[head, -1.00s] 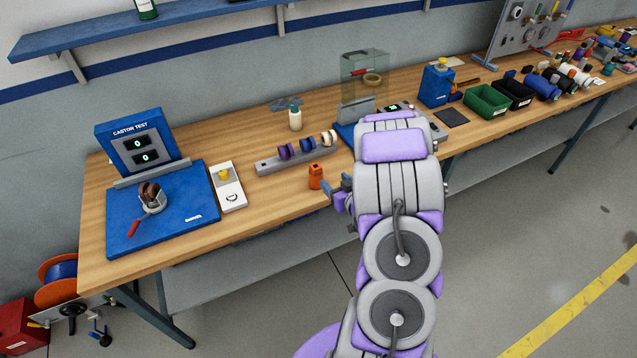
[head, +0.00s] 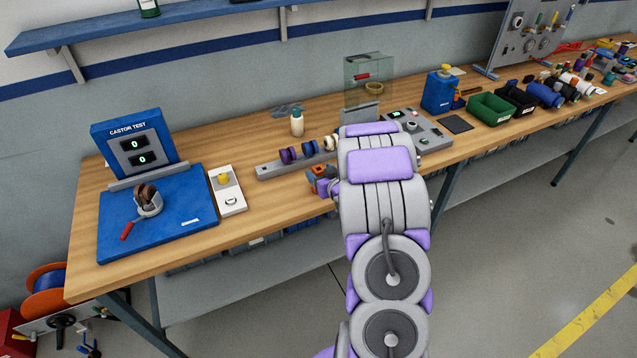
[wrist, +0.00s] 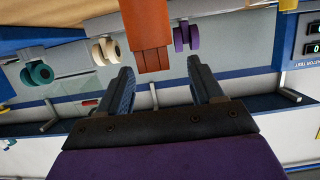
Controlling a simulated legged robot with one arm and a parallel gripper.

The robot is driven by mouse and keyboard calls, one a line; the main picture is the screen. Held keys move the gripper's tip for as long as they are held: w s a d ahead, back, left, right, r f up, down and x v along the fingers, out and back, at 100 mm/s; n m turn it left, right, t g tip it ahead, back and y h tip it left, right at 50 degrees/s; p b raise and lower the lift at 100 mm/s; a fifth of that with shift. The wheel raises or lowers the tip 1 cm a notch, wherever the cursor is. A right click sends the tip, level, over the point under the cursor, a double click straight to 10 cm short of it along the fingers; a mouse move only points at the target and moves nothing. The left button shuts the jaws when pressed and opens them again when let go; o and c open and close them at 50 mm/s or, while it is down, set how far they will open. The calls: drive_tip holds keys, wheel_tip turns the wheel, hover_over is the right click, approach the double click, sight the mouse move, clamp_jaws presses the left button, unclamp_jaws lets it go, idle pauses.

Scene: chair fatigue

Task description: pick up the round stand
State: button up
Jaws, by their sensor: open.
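The small orange stand (head: 314,169) is near the table's front edge in the head view, partly hidden by my gripper (head: 322,182). I take it as the round stand, but its roundness is not clear. In the wrist view the orange stand (wrist: 148,32) comes down from the top edge, its darker end near the gap between my fingertips (wrist: 159,68). The open fingers are on either side of that gap, with nothing held between them. Contact with the stand is not clear.
A grey rack (head: 285,164) with purple and pale wheels stands just behind the stand. To the left are a white pad (head: 228,192) and the blue castor tester (head: 180,225). Bare wood (head: 262,205) lies front left.

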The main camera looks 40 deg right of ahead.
drive_tip(key=shift+w+a+f, duration=0.1)
drive_tip(key=shift+w, duration=0.1)
drive_tip(key=shift+w+f, duration=0.15)
drive_tip(key=shift+w, duration=0.2)
drive_tip(key=w+d, duration=0.1)
drive_tip(key=w+f, duration=0.1)
drive_tip(key=w+d+b, duration=0.1)
drive_tip(key=shift+w+d+f, duration=0.3)
drive_tip(key=shift+f, duration=0.05)
drive_tip(key=shift+a+r, duration=0.1)
drive_tip(key=shift+a, duration=0.25)
drive_tip(key=shift+c, duration=0.4)
drive_tip(key=shift+a, duration=0.25)
drive_tip(key=shift+c, duration=1.4)
drive_tip(key=shift+s+d, duration=0.1)
drive_tip(key=shift+d, duration=0.3)
drive_tip(key=c, duration=0.6)
drive_tip(key=shift+a, duration=0.15)
clamp_jaws()
